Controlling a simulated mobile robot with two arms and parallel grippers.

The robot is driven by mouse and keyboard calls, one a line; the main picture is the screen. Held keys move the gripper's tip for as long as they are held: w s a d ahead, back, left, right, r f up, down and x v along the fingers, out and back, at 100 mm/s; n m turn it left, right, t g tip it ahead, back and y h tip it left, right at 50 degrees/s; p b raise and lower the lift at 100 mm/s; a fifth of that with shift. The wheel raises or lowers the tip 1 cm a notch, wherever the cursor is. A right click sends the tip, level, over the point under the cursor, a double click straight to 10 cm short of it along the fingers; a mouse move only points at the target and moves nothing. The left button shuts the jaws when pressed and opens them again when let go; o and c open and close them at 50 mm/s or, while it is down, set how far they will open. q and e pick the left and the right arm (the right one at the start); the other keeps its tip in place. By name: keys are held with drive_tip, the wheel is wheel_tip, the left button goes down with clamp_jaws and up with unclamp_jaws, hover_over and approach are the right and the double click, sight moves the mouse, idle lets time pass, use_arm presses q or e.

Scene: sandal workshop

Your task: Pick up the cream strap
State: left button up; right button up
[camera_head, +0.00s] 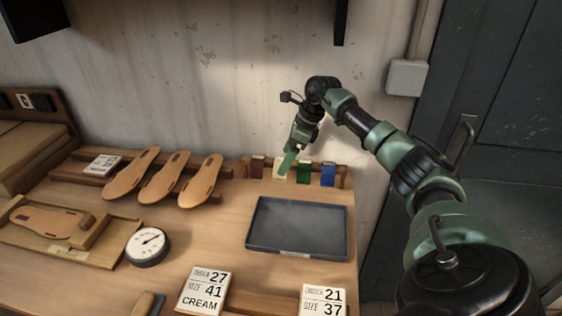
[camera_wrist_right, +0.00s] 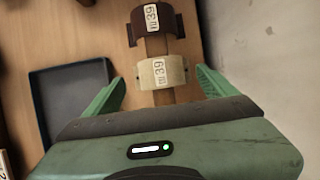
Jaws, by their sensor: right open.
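The cream strap (camera_wrist_right: 175,67), a curved band with a "39 m" label, sits on a wooden bar in the right wrist view. In the head view the cream strap (camera_head: 281,177) is partly hidden behind my right gripper (camera_head: 286,165). My right gripper (camera_wrist_right: 160,77) is open and empty, its green fingers on either side of the cream strap with gaps between. I cannot tell how far above the strap the fingertips are. My left gripper is in neither view.
A brown strap (camera_wrist_right: 152,20) sits close beside the cream one. Green (camera_head: 303,172) and blue (camera_head: 328,174) straps stand to its right in the head view. A dark tray (camera_head: 298,250) lies in front. Sandal soles (camera_head: 165,178) stand at the left. The wall is close behind.

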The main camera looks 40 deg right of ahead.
drive_tip(key=shift+x, duration=1.25)
drive_tip(key=shift+r, duration=0.1)
drive_tip(key=c, duration=1.2)
drive_tip(key=shift+c, duration=0.2)
